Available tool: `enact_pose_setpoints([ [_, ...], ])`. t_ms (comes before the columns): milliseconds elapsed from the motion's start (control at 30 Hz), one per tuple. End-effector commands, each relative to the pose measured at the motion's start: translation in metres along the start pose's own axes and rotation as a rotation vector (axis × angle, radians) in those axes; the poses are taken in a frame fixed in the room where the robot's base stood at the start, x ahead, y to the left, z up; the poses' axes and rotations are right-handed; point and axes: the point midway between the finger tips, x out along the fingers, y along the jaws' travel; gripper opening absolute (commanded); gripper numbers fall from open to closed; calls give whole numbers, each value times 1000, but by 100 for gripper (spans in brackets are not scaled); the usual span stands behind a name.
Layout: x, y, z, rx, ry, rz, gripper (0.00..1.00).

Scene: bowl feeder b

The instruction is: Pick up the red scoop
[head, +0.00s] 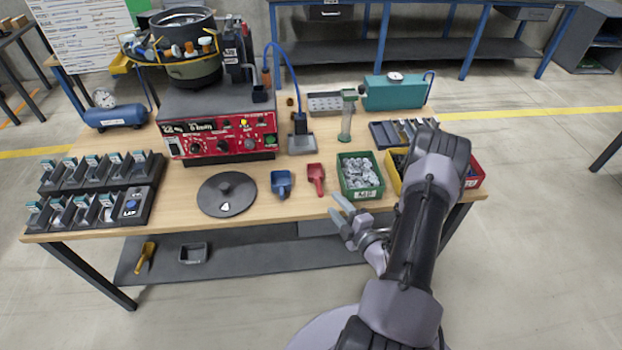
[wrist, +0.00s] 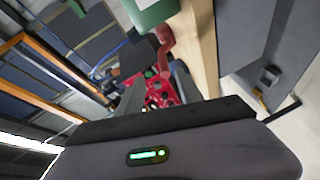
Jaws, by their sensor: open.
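The red scoop (head: 316,178) lies on the wooden table, between the blue scoop (head: 281,183) and the green bin of grey parts. In the wrist view a red piece (wrist: 164,42) that looks like the scoop shows beyond the fingers, by the table's edge. My gripper (head: 338,205) is open and empty. It is at the table's front edge, to the right of and nearer than the red scoop, apart from it. In the wrist view its two fingers (wrist: 157,88) stand apart.
The green bin (head: 345,187) stands just right of the red scoop, with a yellow bin (head: 392,172) and a red bin (head: 474,176) beyond. A dark round lid (head: 215,197) lies left. The red control box (head: 225,136) with the bowl feeder (head: 190,72) stands behind.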

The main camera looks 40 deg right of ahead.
Motion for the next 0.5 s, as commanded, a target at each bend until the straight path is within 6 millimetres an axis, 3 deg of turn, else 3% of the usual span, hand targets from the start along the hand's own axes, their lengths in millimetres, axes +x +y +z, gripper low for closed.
enact_pose_setpoints([
  [200, 50, -2, 0, -1, 2, 0, 43],
  [367, 66, -2, 0, 2, 0, -1, 43],
  [500, 91, -10, -3, 0, 2, 0, 43],
])
